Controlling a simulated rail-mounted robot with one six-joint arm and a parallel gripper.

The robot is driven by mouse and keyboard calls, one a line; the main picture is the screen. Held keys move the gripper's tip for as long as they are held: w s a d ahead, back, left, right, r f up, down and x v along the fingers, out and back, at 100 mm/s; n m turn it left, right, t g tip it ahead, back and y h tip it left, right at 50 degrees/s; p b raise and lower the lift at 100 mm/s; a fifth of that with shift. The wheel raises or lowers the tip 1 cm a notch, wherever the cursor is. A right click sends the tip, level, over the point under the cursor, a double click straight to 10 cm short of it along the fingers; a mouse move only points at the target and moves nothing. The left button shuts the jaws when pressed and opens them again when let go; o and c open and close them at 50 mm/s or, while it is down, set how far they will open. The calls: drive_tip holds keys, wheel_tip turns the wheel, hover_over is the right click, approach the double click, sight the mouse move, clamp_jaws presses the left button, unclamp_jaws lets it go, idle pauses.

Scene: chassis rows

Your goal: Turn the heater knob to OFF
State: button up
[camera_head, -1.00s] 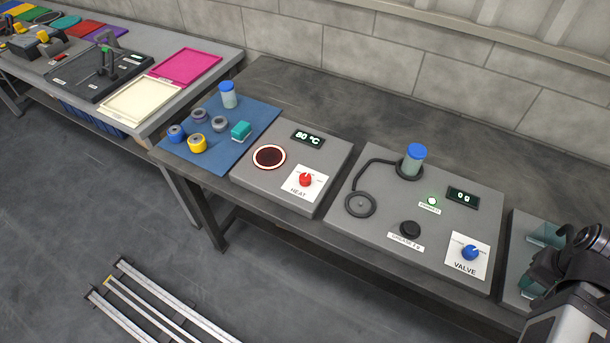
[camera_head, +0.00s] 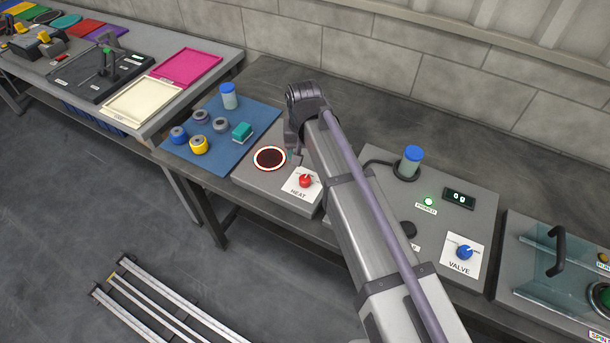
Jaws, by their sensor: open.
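The red heater knob (camera_head: 305,181) sits on a white HEAT plate (camera_head: 300,194) at the front right of the grey heater box (camera_head: 250,180). Its exact setting is too small to tell. The round dark hot plate (camera_head: 270,158) with its pale rim lies to the left of the knob. My gripper (camera_head: 294,154) points down over the back of the heater box, behind the knob and apart from it. It is open and looks empty, though its fingers are small and partly hidden. My arm hides the heater's temperature display.
A blue mat (camera_head: 183,157) with jars and small parts lies left of the heater. The valve box (camera_head: 478,205) with a blue-capped jar (camera_head: 411,160) and blue valve knob (camera_head: 464,252) stands to the right, partly behind my arm. A glass-lidded box (camera_head: 560,275) is at the far right.

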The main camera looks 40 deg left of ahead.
sight(305, 178)
wheel_tip(305, 178, down, 11)
drive_tip(key=b, duration=1.1)
drive_tip(key=shift+d, duration=0.15)
drive_tip(key=shift+r, duration=0.15)
drive_tip(key=shift+c, duration=0.2)
drive_tip(key=c, duration=0.9)
